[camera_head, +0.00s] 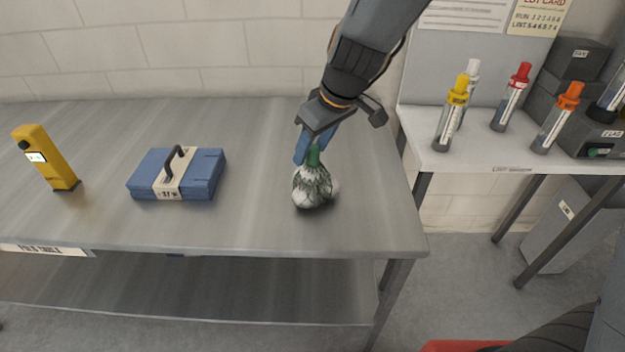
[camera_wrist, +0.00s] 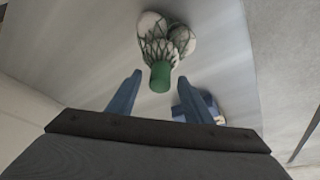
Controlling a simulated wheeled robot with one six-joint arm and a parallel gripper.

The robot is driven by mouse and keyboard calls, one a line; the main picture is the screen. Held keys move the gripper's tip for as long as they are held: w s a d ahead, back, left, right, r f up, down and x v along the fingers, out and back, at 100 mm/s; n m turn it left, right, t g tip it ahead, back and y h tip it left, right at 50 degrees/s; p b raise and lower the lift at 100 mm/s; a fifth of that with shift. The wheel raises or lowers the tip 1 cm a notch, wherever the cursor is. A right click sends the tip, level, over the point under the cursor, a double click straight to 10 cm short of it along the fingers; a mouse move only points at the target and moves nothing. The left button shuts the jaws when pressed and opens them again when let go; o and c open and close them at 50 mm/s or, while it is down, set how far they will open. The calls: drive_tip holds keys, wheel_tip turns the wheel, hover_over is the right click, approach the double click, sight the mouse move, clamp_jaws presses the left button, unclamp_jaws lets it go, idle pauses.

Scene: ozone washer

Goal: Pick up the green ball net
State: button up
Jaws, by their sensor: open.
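The green ball net (camera_head: 314,186) stands on the grey metal table (camera_head: 250,225) near its right end. It is a bundle of white balls in green mesh with a green neck on top. My gripper (camera_head: 308,152) is just above it, pointing down, with its blue fingers around or beside the green neck. In the wrist view the net (camera_wrist: 165,45) is at the top centre, its green neck towards me. My gripper (camera_wrist: 155,92) is open there, one blue finger on each side, and the neck lies between and slightly beyond the fingertips. Contact cannot be told.
A blue case (camera_head: 203,175) with a handle lies left of the net, and a yellow device (camera_head: 45,158) stands at far left. A white side table (camera_head: 470,155) at right holds several capped tubes and dark boxes. The tabletop between case and net is clear.

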clamp_jaws()
